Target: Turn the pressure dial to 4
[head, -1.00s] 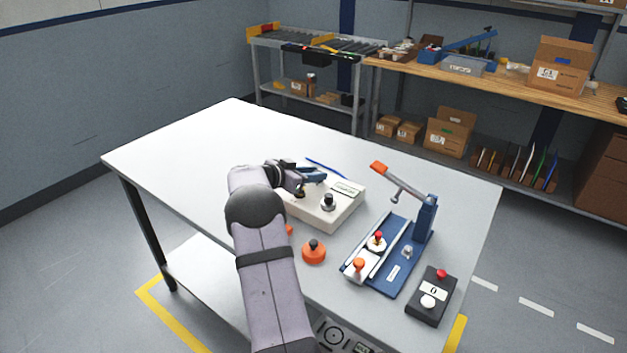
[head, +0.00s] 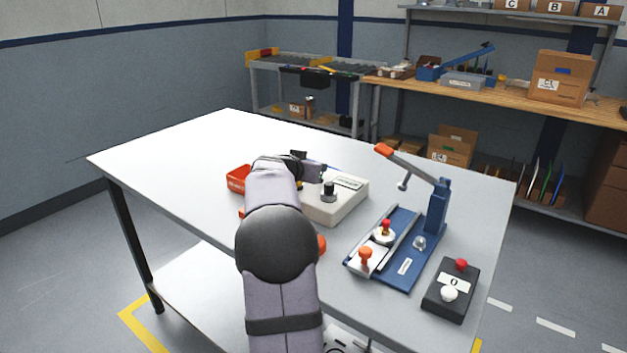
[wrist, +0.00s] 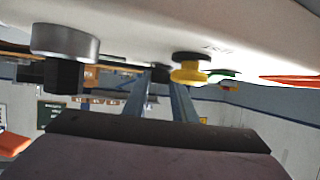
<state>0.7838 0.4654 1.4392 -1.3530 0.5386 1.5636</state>
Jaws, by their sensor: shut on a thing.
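A pale control box (head: 345,204) stands on the white table, partly hidden behind my arm. A dial with a black knob on a silver collar (head: 329,192) sits on its top; it also shows at the left of the wrist view (wrist: 64,44), clear of my fingers. My gripper (head: 316,173) is low over the box's far left part. In the wrist view, my fingers (wrist: 159,80) close around a small dark knob (wrist: 160,73). A yellow knob (wrist: 190,74) is just right of them. No scale or number is readable, so I cannot tell which knob is the pressure dial.
A blue press fixture (head: 408,250) with a raised orange-tipped lever stands right of the box. A black button box (head: 451,290) is at the front right. A red tray (head: 238,179) lies left of my arm. The table's far left is clear.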

